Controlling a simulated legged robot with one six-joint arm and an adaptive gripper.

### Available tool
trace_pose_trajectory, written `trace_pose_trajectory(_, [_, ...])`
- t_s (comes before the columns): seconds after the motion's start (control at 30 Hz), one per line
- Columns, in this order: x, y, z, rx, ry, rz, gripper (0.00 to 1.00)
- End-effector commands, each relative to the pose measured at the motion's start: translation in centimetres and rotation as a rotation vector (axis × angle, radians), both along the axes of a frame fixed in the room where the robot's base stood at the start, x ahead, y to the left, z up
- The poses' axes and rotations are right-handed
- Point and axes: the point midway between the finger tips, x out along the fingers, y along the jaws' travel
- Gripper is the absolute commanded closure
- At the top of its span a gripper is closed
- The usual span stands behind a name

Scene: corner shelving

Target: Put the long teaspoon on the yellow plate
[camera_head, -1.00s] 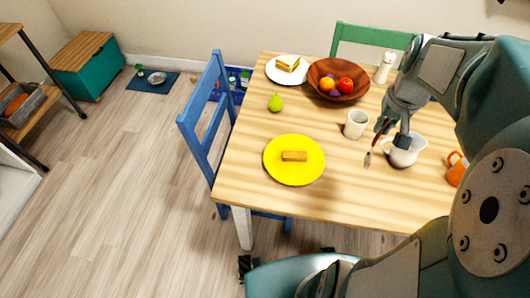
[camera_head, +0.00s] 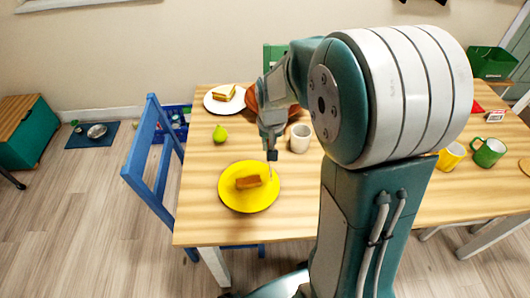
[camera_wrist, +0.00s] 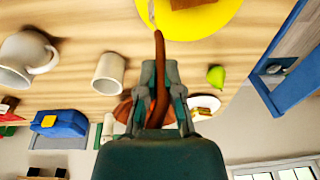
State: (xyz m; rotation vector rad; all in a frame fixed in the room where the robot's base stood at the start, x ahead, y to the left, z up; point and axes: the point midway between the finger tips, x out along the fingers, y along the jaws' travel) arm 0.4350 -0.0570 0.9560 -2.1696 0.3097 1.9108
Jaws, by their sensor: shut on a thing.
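The long teaspoon (camera_wrist: 158,55) has a brown handle and a pale lower end, and hangs from my gripper (camera_head: 271,152). My gripper, also in the wrist view (camera_wrist: 160,80), is shut on its handle. The yellow plate (camera_head: 232,202) lies on the table with a brown-topped slice (camera_head: 248,181) on it. In the head view the spoon's lower end is at the plate's right edge. In the wrist view it overlaps the rim of the plate (camera_wrist: 215,17); I cannot tell whether they touch.
A white cup (camera_head: 300,138) stands right of my gripper, and a green pear (camera_head: 220,134) to its left. A white plate (camera_head: 213,104) with a sandwich is behind. The wooden bowl (camera_head: 250,100) is mostly hidden by my arm. A white jug (camera_wrist: 25,52) shows in the wrist view.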

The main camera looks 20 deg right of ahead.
Motion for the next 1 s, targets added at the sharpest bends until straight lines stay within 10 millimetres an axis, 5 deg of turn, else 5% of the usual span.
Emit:
trace_pose_trajectory(0.27, [0.5, 0.9, -3.6, -0.003, 0.002, 0.000, 1.00])
trace_pose_trajectory(0.63, [0.5, 0.8, -4.1, -0.002, 0.001, 0.000, 1.00])
trace_pose_trajectory(0.73, [0.5, 0.7, -4.1, -0.002, 0.000, 0.000, 0.57])
trace_pose_trajectory(1.0, [0.5, 0.8, -4.1, -0.003, 0.000, 0.001, 0.57])
